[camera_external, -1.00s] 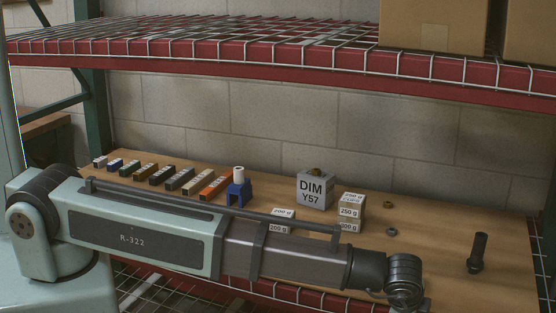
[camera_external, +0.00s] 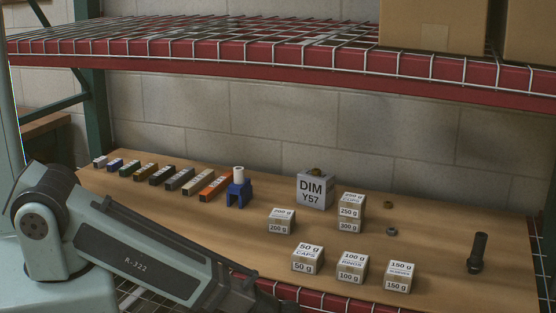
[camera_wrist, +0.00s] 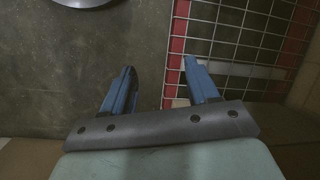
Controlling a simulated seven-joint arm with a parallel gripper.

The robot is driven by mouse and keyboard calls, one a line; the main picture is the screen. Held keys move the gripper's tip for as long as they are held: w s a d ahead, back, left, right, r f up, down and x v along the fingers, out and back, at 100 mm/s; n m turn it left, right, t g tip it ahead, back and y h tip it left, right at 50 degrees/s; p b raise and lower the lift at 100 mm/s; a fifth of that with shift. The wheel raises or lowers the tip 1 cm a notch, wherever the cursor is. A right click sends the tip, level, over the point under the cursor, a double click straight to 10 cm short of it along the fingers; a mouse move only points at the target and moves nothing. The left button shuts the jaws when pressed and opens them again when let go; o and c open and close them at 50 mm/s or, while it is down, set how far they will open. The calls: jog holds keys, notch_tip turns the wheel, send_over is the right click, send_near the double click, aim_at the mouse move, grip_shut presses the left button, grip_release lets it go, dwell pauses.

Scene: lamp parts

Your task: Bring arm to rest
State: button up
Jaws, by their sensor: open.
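My gripper (camera_wrist: 158,85) shows in the wrist view with its two blue fingers spread apart and nothing between them. It points down past the red shelf edge, over grey floor. In the external view my arm slopes down to the lower right in front of the shelf, and the gripper end is out of the frame. On the wooden board (camera_external: 430,225) stand a blue holder with a white cylinder (camera_external: 238,187), a grey DIM Y57 box (camera_external: 314,190) and a black flashlight-like part (camera_external: 478,252). My gripper touches none of them.
Small labelled boxes (camera_external: 352,267) stand along the board's front, with others stacked behind. Several coloured bars (camera_external: 175,177) lie in a row at the left. Two small rings (camera_external: 391,231) lie right of centre. A wire shelf with a red beam (camera_external: 270,62) hangs above.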

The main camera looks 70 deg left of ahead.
jog(key=s+a+f+n+g+h, duration=0.1)
jog(key=s+a+f+n+g, duration=0.1)
jog(key=s, duration=0.8)
jog(key=s+a+f+n+g+h, duration=0.2)
jog(key=s+a+f+n, duration=0.1)
jog(key=s, duration=0.7)
jog(key=shift+s+a+f, duration=0.35)
jog(key=shift+a+f, duration=0.05)
jog(key=shift+a, duration=0.05)
